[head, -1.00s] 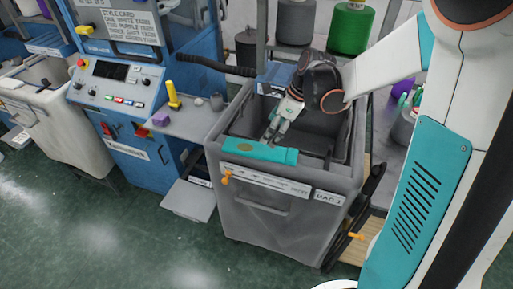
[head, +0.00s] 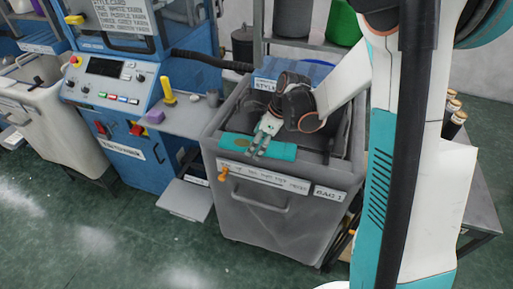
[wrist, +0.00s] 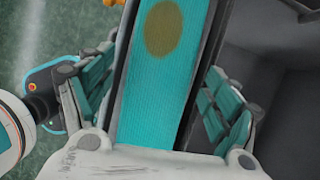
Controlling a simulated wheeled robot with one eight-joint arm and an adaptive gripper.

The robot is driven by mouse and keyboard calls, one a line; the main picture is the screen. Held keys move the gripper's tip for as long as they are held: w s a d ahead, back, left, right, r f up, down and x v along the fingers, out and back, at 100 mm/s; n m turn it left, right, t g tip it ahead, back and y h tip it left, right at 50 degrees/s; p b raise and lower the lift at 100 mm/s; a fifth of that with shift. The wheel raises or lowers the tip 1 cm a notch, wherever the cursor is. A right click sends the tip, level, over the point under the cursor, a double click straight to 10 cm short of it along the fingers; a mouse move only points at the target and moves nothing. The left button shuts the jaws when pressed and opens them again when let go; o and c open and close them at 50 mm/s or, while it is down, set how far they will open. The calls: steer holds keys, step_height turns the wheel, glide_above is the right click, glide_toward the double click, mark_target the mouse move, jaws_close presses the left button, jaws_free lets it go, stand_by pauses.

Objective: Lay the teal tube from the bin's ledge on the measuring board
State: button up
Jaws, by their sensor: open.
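The teal tube (head: 284,151) lies flat along the front ledge of the grey bin (head: 250,208). It is a flat knitted piece, and an ochre oval patch shows on it in the wrist view (wrist: 160,85). My gripper (head: 258,151) is over the middle of the tube, pointing down. In the wrist view my gripper (wrist: 156,98) is open, with one teal-padded finger on each side of the tube. I cannot tell whether either finger touches it. I cannot make out the measuring board for certain in either view.
A blue knitting machine (head: 125,85) stands left of the bin, with a small shelf (head: 185,118) carrying a yellow-handled tool (head: 168,90) and a purple block (head: 155,117). A grey table (head: 483,205) stands at right, partly hidden by my arm. Open floor lies in front.

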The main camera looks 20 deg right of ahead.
steer(key=c, duration=0.9)
steer(key=shift+r, duration=0.1)
